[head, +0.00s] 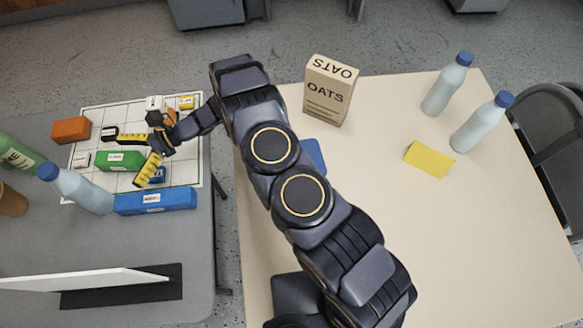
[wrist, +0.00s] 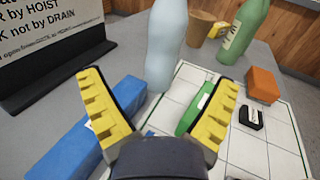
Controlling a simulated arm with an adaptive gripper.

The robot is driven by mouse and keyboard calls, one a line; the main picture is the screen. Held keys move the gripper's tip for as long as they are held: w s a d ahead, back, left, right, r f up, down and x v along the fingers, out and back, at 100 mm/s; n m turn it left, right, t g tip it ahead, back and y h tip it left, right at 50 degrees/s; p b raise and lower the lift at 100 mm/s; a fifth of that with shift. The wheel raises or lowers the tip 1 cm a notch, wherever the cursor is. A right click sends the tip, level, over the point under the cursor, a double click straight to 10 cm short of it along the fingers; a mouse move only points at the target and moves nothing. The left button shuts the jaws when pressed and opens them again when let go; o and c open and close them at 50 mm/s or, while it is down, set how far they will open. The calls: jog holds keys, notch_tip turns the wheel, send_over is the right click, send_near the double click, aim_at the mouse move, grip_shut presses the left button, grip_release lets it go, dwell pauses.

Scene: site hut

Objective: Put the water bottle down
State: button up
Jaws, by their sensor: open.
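A pale water bottle with a blue cap (head: 75,188) stands on the grey table at the left, by the near left edge of the white grid board (head: 193,160). In the wrist view the bottle (wrist: 165,45) looks upright, beyond my fingertips; its top is cut off. My gripper (head: 128,161) is open over the board, its yellow-padded fingers spread toward the bottle. In the wrist view nothing is between the fingers (wrist: 160,80), and the bottle is apart from them. Two similar water bottles (head: 447,88) (head: 482,125) stand on the cream table at the right.
A blue block (head: 155,202), a green block (head: 120,160), an orange block (head: 71,130) and smaller labelled pieces lie around the board. A green bottle (head: 18,155), brown cup (head: 12,200) and sign panel (head: 85,278) are near. An oats box (head: 329,92) and yellow note (head: 430,158) are on the cream table.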

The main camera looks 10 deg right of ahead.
jog(key=s+d+r+n+g+h, duration=0.1)
jog(key=s+d+r+n+h, duration=0.3)
jog(key=d+r, duration=0.4)
jog(key=s+d+r+n+h, duration=0.3)
jog(key=s+d+r+n, duration=0.15)
jog(key=r, duration=0.55)
jog(key=s+d+r+n+t+h, duration=0.1)
jog(key=s+d+t+h, duration=0.1)
jog(key=d, duration=0.7)
jog(key=s+d+n+t+h, duration=0.1)
jog(key=s+d+h, duration=0.3)
jog(key=d, duration=0.5)
jog(key=s+d+r+n+t+h, duration=0.1)
jog(key=s+d+n+t+h, duration=0.1)
jog(key=s+d, duration=0.4)
jog(key=d+t+h, duration=0.1)
jog(key=d, duration=0.2)
jog(key=shift+r+t, duration=0.35)
jog(key=shift+t, duration=0.05)
jog(key=shift+o, duration=0.5)
jog(key=shift+d, duration=0.1)
